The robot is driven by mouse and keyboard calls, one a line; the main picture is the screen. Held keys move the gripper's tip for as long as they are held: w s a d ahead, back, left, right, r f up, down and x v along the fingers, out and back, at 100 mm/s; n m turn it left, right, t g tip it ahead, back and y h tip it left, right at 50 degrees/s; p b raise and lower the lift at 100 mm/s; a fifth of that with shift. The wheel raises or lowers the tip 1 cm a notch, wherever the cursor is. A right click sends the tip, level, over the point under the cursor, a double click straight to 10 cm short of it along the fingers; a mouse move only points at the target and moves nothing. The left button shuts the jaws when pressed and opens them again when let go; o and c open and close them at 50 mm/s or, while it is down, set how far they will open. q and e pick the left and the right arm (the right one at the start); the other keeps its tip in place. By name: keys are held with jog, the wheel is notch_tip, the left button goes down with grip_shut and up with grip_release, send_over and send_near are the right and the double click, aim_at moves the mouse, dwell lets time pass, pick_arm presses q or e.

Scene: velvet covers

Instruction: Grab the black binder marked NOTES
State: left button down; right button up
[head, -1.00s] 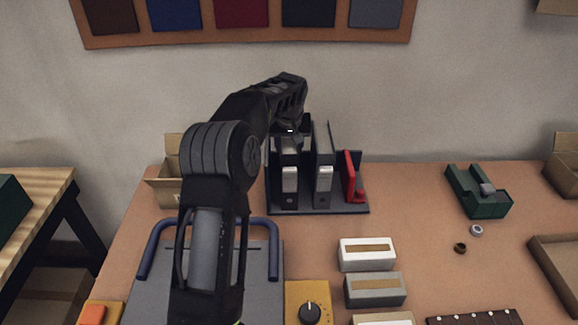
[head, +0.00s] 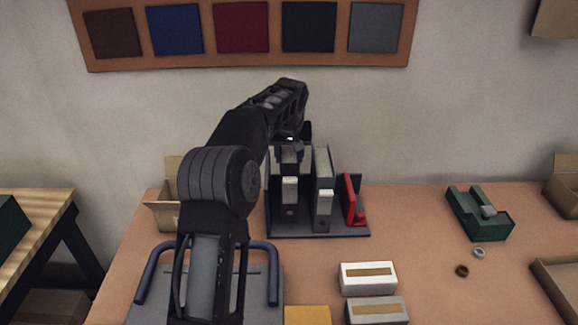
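A dark rack (head: 330,232) on the table holds two dark upright binders with pale spine labels. The left binder (head: 290,205) sits higher than the right binder (head: 323,212). The lettering on both labels is too small to read, so I cannot tell which is marked NOTES. My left gripper (head: 290,150) is at the top of the left binder and appears shut on it. Its fingers are partly hidden by dark parts of the arm. My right gripper is not in view.
A red item (head: 350,200) stands at the rack's right end. An open cardboard box (head: 168,215) is left of the rack. A white box (head: 368,278) lies in front, and a green tape dispenser (head: 480,215) is to the right. Bare table lies between rack and dispenser.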

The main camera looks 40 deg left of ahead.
pick_arm(q)
notch_tip(320, 180, up, 13)
jog(key=p, duration=0.2)
jog(key=shift+p, duration=0.35)
jog(key=shift+r, duration=0.5)
